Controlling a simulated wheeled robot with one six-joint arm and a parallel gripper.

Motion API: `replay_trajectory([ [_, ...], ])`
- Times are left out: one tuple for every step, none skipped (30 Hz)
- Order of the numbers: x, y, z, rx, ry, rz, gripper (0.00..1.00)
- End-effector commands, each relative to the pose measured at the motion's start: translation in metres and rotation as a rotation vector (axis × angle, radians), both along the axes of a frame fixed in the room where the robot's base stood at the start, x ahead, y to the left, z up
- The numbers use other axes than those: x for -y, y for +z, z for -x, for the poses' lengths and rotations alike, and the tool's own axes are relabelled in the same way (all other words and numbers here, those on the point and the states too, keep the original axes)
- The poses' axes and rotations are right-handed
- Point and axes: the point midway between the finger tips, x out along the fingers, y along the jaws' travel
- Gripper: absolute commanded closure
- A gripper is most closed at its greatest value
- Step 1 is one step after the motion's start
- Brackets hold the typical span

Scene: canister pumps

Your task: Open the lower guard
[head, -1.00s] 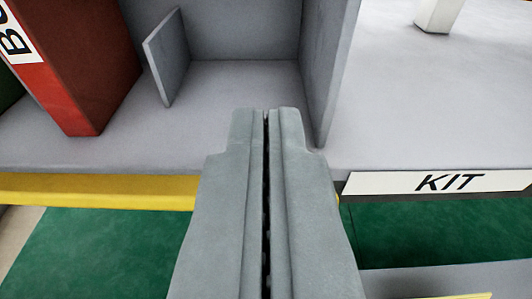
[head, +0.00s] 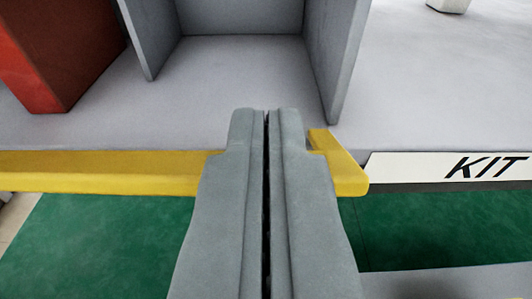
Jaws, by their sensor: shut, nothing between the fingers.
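My gripper (head: 266,112) is shut and empty, with its two grey fingers together in the middle of the view, pointing away over the shelf's front edge. A yellow bar (head: 110,172) runs along that edge from the left and passes behind or under my fingers. Its right end (head: 345,172) shows just right of them, with a short slanted yellow piece. My fingers hide the bar's middle, and I cannot tell whether they touch it. No label naming the lower guard is visible, so I cannot tell if this bar is it.
A grey open-fronted recess stands ahead, with a left panel (head: 150,35) and a right panel (head: 335,60). A red block (head: 55,60) stands at the left. A white KIT label (head: 480,167) lies at the right edge. A green surface (head: 100,240) lies below.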

Motion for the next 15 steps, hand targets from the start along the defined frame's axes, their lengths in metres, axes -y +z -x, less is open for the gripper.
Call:
replay_trajectory([
  [0.0,0.0,0.0,0.0,0.0,0.0,1.0],
  [0.0,0.0,0.0,0.0,0.0,0.0,1.0],
  [0.0,0.0,0.0,0.0,0.0,0.0,1.0],
  [0.0,0.0,0.0,0.0,0.0,0.0,1.0],
  [0.0,0.0,0.0,0.0,0.0,0.0,1.0],
  [0.0,0.0,0.0,0.0,0.0,0.0,1.0],
  [0.0,-0.001,0.001,0.0,0.0,0.0,1.0],
  [0.0,-0.002,0.001,0.0,0.0,0.0,1.0],
  [0.0,-0.004,0.003,-0.001,0.0,0.0,1.0],
  [0.0,-0.007,0.004,-0.002,0.0,0.0,1.0],
  [0.0,-0.01,0.006,-0.002,0.0,-0.001,1.0],
  [0.0,-0.013,0.008,-0.001,0.0,-0.001,1.0],
  [0.0,-0.016,0.01,-0.001,0.0,-0.001,1.0],
  [0.0,-0.018,0.011,-0.001,0.0,-0.001,1.0],
  [0.0,-0.02,0.011,-0.001,0.0,-0.001,1.0],
])
